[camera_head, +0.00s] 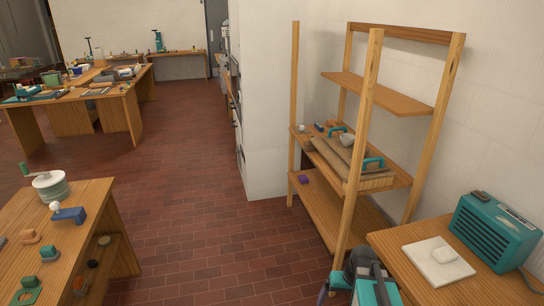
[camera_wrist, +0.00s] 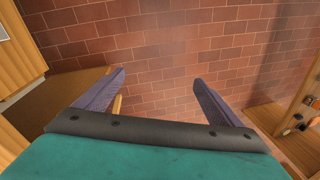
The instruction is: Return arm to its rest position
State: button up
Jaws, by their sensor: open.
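My gripper (camera_wrist: 159,82) is open in the wrist view, its two purple-grey fingers spread apart with nothing between them. Brick floor shows beyond the fingertips. In the head view, teal and dark parts of my arm show at the bottom, right of centre, in front of the wooden shelf and beside the right-hand table. The fingertips are not clear in the head view.
A wooden shelf (camera_head: 366,128) holding trays and small items stands against the right wall. A table (camera_head: 405,262) with a teal radio (camera_head: 493,234) is at right. A workbench (camera_head: 85,205) with several tools is at left. Brick floor (camera_head: 200,230) between is clear.

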jog(key=s+a+f+h, duration=0.2)
jog(key=a+f, duration=0.1)
jog(key=a, duration=0.2)
jog(key=s+f+g+b, duration=0.2)
jog(key=s+f+b, duration=0.4)
jog(key=f, duration=0.6)
jog(key=s+f+g+b, duration=0.2)
jog(key=s+f+b, duration=0.4)
jog(key=s+f, duration=0.5)
jog(key=s+f+g+b, duration=0.2)
jog(key=s+f+b, duration=0.4)
jog(key=f, duration=0.7)
jog(key=s, duration=0.2)
jog(key=shift+s+a, duration=0.35)
